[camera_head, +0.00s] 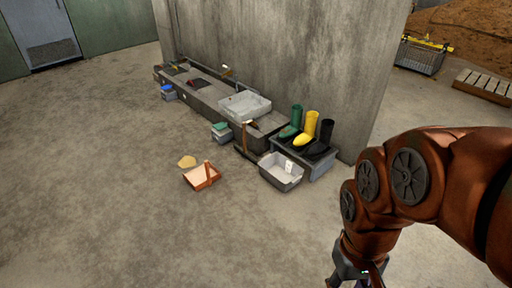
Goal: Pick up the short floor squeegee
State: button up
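A slim tool with a short upright brown handle (244,136) stands or leans at the near end of the low concrete bench. It may be the short floor squeegee, but it is too small to be sure. A peach-coloured pan-like object with a brown upright part (201,176) lies on the floor to its left. My gripper (350,281) is at the bottom edge, right of centre, well apart from these things. It is mostly cut off by the frame, so its fingers cannot be judged.
A grey bin (281,172) stands before a low stand with green, yellow and black boots (305,138). The bench (205,92) runs along a concrete wall and bears a white basin (245,105). A tan flat piece (187,161) lies nearby. Floor at left and front is clear.

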aim_at(245, 155)
jog(key=z, duration=0.45)
jog(key=i, duration=2.65)
jog(key=u, duration=1.5)
jog(key=i, duration=0.7)
jog(key=u, duration=0.8)
